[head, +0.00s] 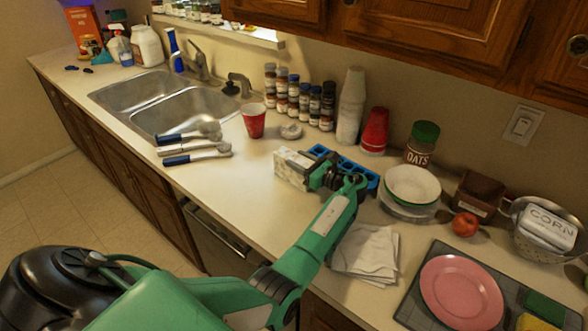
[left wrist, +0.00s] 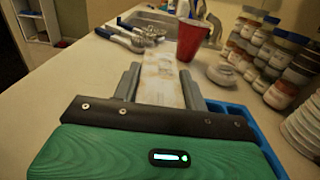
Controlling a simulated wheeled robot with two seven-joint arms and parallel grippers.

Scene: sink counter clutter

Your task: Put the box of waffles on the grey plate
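A pale box with faint markings (head: 291,169), apparently the waffles, is at the middle of the counter; its label cannot be read. My left gripper (head: 316,174) reaches it from the right. In the left wrist view, the box (left wrist: 162,80) sits between the two fingers, which touch or nearly touch its sides, so the gripper (left wrist: 160,90) looks shut on it. Whether the box is lifted is unclear. A pale greyish plate (head: 408,211) lies under white bowls (head: 412,183) right of my gripper. My right gripper is not in view.
A blue tray (head: 345,164) lies behind my gripper. A napkin (head: 367,254), a pink plate (head: 461,291) on a dark mat (head: 420,310) and an apple (head: 465,224) are to the right.

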